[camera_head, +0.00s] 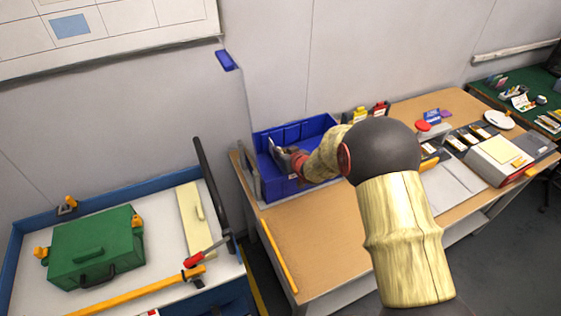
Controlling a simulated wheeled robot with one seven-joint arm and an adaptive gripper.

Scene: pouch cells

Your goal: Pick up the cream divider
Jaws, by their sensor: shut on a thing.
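A long cream panel (195,220) with a raised grip lies flat on the white-topped cart at the left, well apart from my gripper. It is the only clearly cream divider-like piece that I see. My gripper (281,157) is down inside the blue bin (325,124) on the tan bench. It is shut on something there. The held thing is small in the view and partly hidden by the fingers and my wrist, so I cannot tell its colour or shape.
A green case (95,246), a yellow bar (138,291) and a red-handled tool (205,253) share the cart. Battery-like packs and papers cover the bench's right side. The bench front (320,235) is mostly clear.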

